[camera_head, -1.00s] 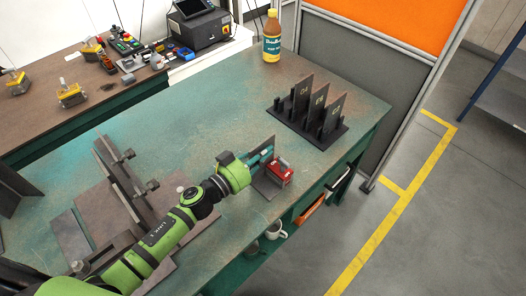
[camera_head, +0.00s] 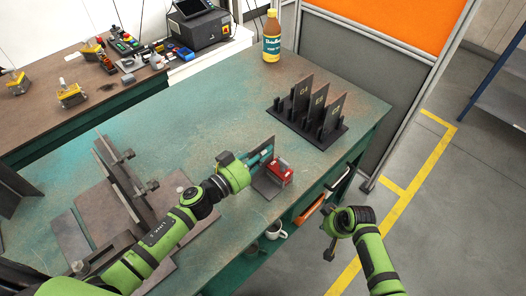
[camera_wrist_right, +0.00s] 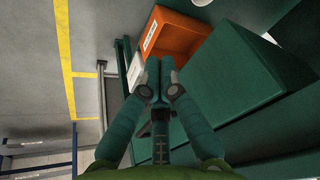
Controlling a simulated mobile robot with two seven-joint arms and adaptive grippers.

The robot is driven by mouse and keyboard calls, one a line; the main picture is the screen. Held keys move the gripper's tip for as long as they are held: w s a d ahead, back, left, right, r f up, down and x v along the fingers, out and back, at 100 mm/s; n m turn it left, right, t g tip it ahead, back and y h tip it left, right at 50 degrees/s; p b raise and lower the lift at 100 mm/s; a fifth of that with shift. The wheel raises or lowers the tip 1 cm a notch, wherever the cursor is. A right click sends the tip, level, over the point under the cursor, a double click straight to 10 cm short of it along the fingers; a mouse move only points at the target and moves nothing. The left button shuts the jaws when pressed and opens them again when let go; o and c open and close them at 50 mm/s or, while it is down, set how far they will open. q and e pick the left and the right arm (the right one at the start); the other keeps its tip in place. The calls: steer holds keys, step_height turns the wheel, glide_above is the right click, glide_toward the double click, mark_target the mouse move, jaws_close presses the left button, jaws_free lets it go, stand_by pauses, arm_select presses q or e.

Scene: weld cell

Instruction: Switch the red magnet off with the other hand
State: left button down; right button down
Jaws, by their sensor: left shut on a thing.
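The red magnet (camera_head: 282,171) sits near the front right edge of the green bench, against a small dark steel piece (camera_head: 264,187) with an upright plate. My left gripper (camera_head: 265,154) reaches in from the left, its teal fingers shut on the upright plate just behind the magnet. The contact is partly hidden by the wrist. My right gripper (camera_head: 329,250) is out over the floor, off the bench's front right edge, below and to the right of the magnet. In the right wrist view its teal fingertips (camera_wrist_right: 158,78) are together with nothing visible between them.
A rack of dark marked plates (camera_head: 310,125) stands behind the magnet. An orange bin (camera_head: 309,209) and a white mug (camera_head: 276,231) sit under the bench edge; the bin also shows in the right wrist view (camera_wrist_right: 178,36). A glue bottle (camera_head: 271,38) stands at the back.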

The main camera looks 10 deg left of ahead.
steer(key=w+a+r+n, duration=0.1)
steer(key=w+a+r, duration=0.1)
steer(key=r, duration=0.3)
steer(key=w+a+r, duration=0.2)
steer(key=r, duration=0.3)
steer(key=w+a+r+n+y, duration=0.1)
steer(key=w+r, duration=0.2)
steer(key=r, duration=0.2)
steer(key=shift+a+r+n, duration=0.2)
steer(key=shift+a+n, duration=0.1)
steer(key=shift+a, duration=0.1)
steer(key=a+r+n+y, duration=0.1)
steer(key=a+r+n, duration=0.45)
steer(key=r, duration=1.05)
step_height(320, 180, down, 10)
steer(key=a+m, duration=0.1)
steer(key=shift+s+a, duration=0.15)
steer(key=shift+a, duration=0.15)
steer(key=shift+s+a+r+m, duration=0.15)
steer(key=shift+s+m, duration=0.1)
steer(key=shift+s, duration=0.45)
steer(key=shift+s+a, duration=0.35)
steer(key=shift+s, duration=0.25)
stand_by(2.3)
